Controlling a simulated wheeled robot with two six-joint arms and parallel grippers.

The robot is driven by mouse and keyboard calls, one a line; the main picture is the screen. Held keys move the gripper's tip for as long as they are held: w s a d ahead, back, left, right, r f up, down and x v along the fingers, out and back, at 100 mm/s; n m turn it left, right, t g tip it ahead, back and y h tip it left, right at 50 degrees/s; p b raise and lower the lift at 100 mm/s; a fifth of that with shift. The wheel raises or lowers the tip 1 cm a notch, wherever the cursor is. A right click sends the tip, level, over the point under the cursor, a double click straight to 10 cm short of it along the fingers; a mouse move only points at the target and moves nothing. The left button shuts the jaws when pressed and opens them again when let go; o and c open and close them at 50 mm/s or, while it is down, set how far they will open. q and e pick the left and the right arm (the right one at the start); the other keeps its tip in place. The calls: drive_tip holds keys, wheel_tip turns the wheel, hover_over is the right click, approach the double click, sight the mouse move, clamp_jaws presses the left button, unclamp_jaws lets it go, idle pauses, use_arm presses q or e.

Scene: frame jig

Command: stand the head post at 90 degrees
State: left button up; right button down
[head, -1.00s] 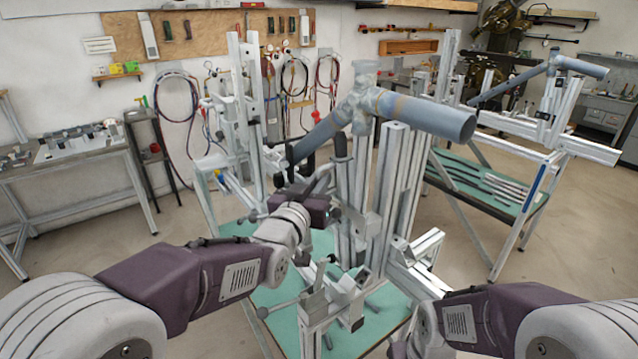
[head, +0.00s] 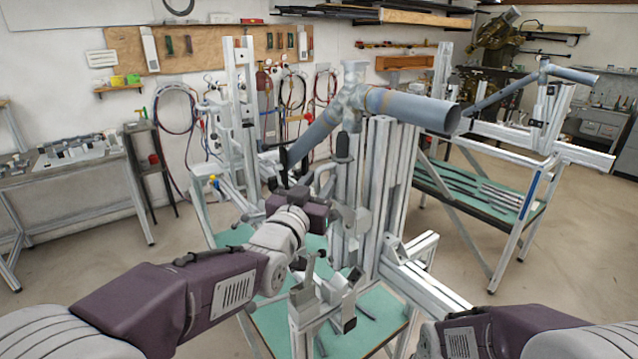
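The frame jig stands in the middle of the head view, with several upright aluminium profiles. The tall profile post (head: 400,185) right of centre, which I take to be the head post, looks close to upright; its exact angle cannot be read. A grey-blue tube (head: 412,108) reaches right from a joint above the posts, and a second tube (head: 314,135) slopes down to the left. My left gripper (head: 322,182) is at the jig, left of the posts and just below a black handle (head: 343,147). Its fingertips are small and overlap jig parts, so its grip is unclear. My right gripper is out of view.
A green-topped table (head: 270,325) lies under the jig. A low profile rail (head: 425,285) runs out toward the lower right. A second stand (head: 485,195) with a green shelf is at the right, and a workbench (head: 75,170) at the left. Open floor lies between them.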

use_arm(q)
drive_tip(key=b+v, duration=0.1)
drive_tip(key=v, duration=0.8)
